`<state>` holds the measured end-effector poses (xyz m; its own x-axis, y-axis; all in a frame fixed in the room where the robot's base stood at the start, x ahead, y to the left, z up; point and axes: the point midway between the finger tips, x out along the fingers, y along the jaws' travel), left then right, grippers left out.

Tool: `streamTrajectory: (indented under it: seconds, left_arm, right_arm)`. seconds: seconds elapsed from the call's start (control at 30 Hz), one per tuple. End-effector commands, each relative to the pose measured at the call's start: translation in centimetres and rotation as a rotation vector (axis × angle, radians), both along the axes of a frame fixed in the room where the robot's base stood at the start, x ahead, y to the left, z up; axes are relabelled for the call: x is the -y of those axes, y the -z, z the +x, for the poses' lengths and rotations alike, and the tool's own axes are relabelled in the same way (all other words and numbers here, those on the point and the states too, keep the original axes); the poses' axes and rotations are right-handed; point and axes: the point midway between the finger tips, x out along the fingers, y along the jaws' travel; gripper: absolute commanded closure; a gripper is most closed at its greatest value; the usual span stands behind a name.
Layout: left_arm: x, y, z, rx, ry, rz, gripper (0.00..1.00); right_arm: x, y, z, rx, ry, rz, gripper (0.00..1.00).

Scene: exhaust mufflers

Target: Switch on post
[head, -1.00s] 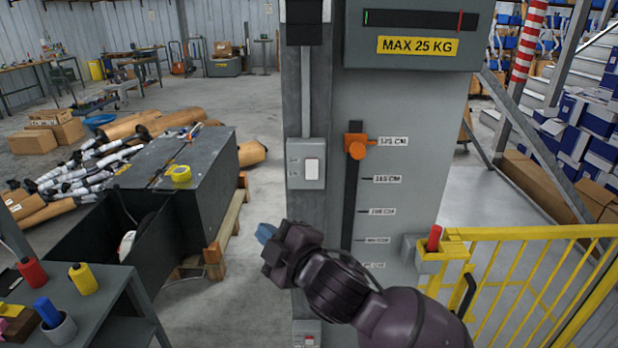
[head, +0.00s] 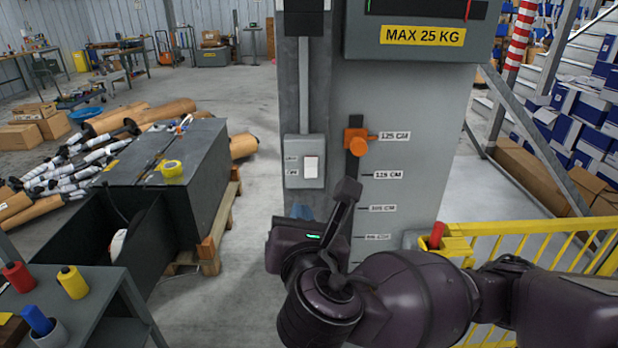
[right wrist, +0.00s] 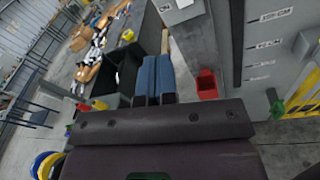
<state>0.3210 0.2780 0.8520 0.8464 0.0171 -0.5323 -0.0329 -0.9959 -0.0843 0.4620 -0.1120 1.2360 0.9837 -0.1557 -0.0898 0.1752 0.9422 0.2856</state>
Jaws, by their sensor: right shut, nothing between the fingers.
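The switch is a white rocker (head: 311,168) on a grey box (head: 291,178), fixed to the grey post (head: 291,95). Small labels stand left of the rocker; I cannot read its position. My right gripper (head: 303,211) is just below the box, its blue fingertips partly hidden behind the gripper body. In the right wrist view the two blue fingers (right wrist: 155,78) lie together with nothing between them. A grey box (right wrist: 180,10) at the top of that view looks like the switch box. My left gripper is not in view.
Right of the post is a panel with an orange slider (head: 356,142) and height marks. A yellow railing (head: 520,228) stands at the right. A dark bin (head: 185,200) on a pallet and a table (head: 95,300) with coloured spools are at the left.

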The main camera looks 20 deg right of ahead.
Motion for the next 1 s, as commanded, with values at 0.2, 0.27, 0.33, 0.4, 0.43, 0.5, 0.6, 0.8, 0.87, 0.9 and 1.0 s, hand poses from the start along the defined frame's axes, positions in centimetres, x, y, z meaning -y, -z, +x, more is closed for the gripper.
streamTrajectory:
  seconds: [0.2,0.27,0.33,0.4,0.43,0.5,0.6,0.8,0.87,0.9,1.0]
  left_arm:
    - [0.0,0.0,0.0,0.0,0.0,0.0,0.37]
    - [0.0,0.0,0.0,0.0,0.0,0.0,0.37]
    - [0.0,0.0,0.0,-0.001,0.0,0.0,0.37]
    - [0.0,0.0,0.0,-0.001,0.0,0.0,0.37]
    - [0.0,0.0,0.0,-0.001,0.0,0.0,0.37]
    - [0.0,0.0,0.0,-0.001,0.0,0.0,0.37]
    - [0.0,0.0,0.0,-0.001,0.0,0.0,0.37]
    - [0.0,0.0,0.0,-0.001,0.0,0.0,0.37]
    - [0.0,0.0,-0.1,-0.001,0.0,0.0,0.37]
    - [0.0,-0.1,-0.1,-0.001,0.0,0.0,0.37]
    - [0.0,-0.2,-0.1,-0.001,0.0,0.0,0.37]
  right_arm:
    - [1.8,0.4,-0.5,-0.072,0.092,-0.202,1.0]
    - [2.0,0.5,-0.5,-0.085,0.098,-0.234,1.0]
    - [2.0,0.5,-0.5,-0.091,0.097,-0.26,1.0]
    - [2.0,0.5,-0.5,-0.094,0.094,-0.273,1.0]
    - [2.0,0.5,-0.5,-0.096,0.093,-0.277,1.0]
    - [2.0,0.5,-0.5,-0.096,0.093,-0.279,1.0]
    - [1.9,0.5,-0.5,-0.095,0.092,-0.278,1.0]
    - [2.0,0.5,-0.3,-0.095,0.093,-0.277,1.0]
    - [2.1,0.5,0.1,-0.095,0.093,-0.278,1.0]
    - [2.2,0.6,0.4,-0.095,0.094,-0.278,1.0]
    - [2.6,0.7,1.7,-0.095,0.094,-0.279,1.0]
